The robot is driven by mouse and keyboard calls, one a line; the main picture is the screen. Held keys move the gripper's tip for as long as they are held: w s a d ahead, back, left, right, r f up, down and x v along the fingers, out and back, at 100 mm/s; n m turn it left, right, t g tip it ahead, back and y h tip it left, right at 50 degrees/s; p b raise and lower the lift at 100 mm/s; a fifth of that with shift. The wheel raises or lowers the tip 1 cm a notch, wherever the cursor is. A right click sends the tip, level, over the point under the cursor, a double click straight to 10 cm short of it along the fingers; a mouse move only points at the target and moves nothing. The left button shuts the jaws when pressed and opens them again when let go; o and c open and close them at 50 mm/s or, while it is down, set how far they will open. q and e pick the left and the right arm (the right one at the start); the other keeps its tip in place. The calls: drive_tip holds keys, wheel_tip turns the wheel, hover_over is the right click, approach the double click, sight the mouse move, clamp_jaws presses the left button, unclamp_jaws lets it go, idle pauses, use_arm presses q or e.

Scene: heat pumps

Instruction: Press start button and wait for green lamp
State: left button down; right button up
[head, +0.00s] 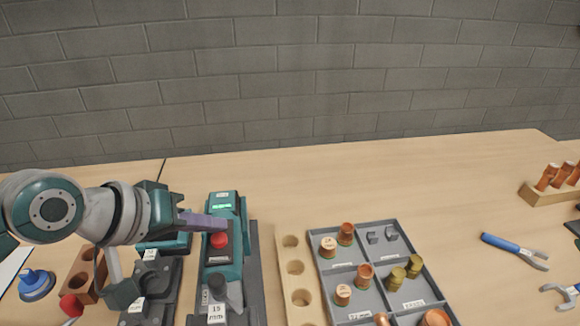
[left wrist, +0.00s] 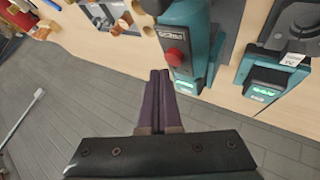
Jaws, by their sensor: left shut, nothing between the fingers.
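A teal and dark grey press machine (head: 238,270) stands on the bench in front of me, with a red mushroom button (head: 219,240) and a small lit green display (head: 222,206) at its far end. In the left wrist view the red button (left wrist: 176,58) and the green display (left wrist: 185,88) also show. My left gripper (head: 222,223) is shut and empty, its purple fingers reaching over the machine between button and display. In the left wrist view the fingertips (left wrist: 159,76) are beside the machine's end; I cannot tell whether they touch. No separate start button is clearly visible. My right gripper is not in view.
A second similar machine (head: 153,280) stands to the left, its green display (left wrist: 262,92) lit. A wooden block with holes (head: 292,268) and a grey tray (head: 337,266) of copper and brass fittings stand right. Blue pliers (head: 514,250) lie farther right. The bench behind is clear.

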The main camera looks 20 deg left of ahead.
sight(214, 248)
use_arm(q)
drive_tip(key=shift+f, duration=0.15)
drive_tip(key=shift+f, duration=0.3)
drive_tip(key=shift+f+b, duration=0.4)
drive_tip(key=shift+b, duration=0.05)
idle(0.5)
idle(0.4)
drive_tip(key=shift+r+p, duration=0.85)
drive_tip(key=shift+p, duration=0.15)
wheel_tip(214, 248, up, 5)
drive_tip(key=p, duration=0.5)
